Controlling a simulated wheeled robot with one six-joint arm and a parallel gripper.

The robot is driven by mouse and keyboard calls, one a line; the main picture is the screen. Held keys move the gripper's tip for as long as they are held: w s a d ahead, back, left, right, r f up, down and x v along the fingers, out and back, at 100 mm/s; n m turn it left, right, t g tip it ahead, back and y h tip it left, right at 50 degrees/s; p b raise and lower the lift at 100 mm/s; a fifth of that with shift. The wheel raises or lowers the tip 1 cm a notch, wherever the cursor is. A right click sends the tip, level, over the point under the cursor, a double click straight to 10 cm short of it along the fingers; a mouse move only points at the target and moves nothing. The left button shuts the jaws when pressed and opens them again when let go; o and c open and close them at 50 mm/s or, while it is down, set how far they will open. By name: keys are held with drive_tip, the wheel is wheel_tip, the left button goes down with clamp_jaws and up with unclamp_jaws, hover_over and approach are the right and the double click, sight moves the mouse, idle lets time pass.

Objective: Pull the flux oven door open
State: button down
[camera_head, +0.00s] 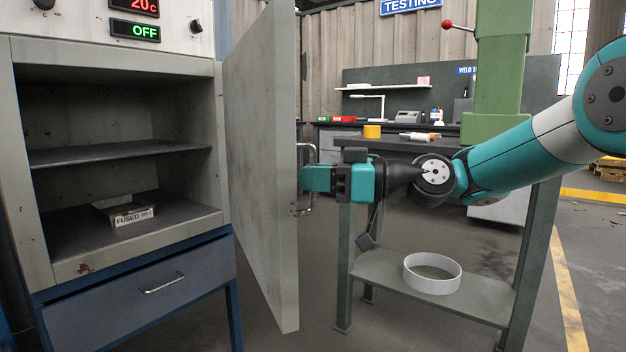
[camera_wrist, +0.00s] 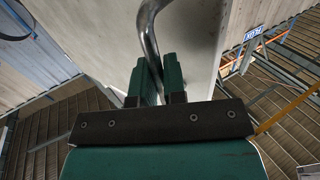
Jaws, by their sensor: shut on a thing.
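The flux oven (camera_head: 120,130) stands at the left with its inside showing. Its grey door (camera_head: 262,170) is swung wide open on the right side of the opening, seen nearly edge-on in the head view. The door also shows in the wrist view (camera_wrist: 193,50). The bent metal handle (camera_head: 306,150) is on the door's outer face and also shows in the wrist view (camera_wrist: 148,30). My gripper (camera_head: 308,178) is at the handle from the right. In the wrist view my gripper's fingers (camera_wrist: 162,80) are shut on the handle.
Inside the oven a small box marked FUSED (camera_head: 125,210) lies on the lower floor. A blue drawer (camera_head: 150,290) is below.

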drive_tip(key=shift+w+r, duration=0.15)
drive_tip(key=shift+r, duration=0.05)
drive_tip(key=c, duration=1.3)
unclamp_jaws()
drive_tip(key=shift+o, duration=0.4)
drive_tip(key=shift+f, duration=0.1)
